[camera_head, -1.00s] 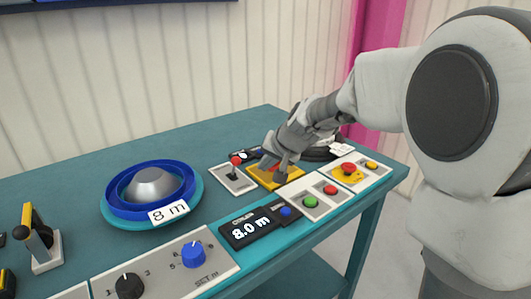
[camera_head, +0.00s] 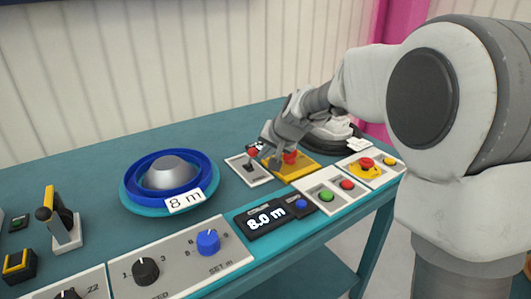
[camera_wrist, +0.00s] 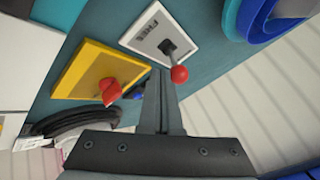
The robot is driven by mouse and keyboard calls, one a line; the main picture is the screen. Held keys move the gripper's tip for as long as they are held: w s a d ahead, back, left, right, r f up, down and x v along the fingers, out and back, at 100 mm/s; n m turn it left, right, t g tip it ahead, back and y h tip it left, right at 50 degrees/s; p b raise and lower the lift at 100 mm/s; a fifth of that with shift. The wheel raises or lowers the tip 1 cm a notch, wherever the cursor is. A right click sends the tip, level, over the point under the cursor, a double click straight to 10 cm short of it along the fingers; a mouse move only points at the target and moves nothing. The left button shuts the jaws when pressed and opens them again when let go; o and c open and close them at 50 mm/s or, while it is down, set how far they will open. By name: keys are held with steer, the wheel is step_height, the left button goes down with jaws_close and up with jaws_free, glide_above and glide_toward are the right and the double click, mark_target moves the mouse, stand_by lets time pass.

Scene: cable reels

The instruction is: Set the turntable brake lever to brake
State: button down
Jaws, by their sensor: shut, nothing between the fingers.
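The brake lever (camera_head: 252,153) has a red ball knob and stands on a light grey plate (camera_head: 240,172) at the middle back of the bench. In the wrist view the red knob (camera_wrist: 179,74) shows close to my fingers, and the plate reads "FREE" at its far end. The other end's marking cannot be read. I cannot tell for sure which way the lever is set. My gripper (camera_head: 271,164) is shut and empty just right of the lever, by the yellow plate's edge. In the wrist view my gripper (camera_wrist: 160,90) points between the two plates; contact with the knob is not clear.
A yellow plate (camera_head: 296,174) with a red handle is close on the right. The blue turntable (camera_head: 127,197) with an "8 m" tag is left. Button boxes (camera_head: 332,207), a display (camera_head: 262,222) and a dial panel (camera_head: 185,268) line the front. A black coil (camera_wrist: 75,120) lies behind.

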steer(key=shift+r, duration=0.15)
steer(key=shift+w+a+r+p, duration=0.15)
steer(key=shift+r+p, duration=0.1)
steer(key=shift+p, duration=0.8)
steer(key=shift+f, duration=0.1)
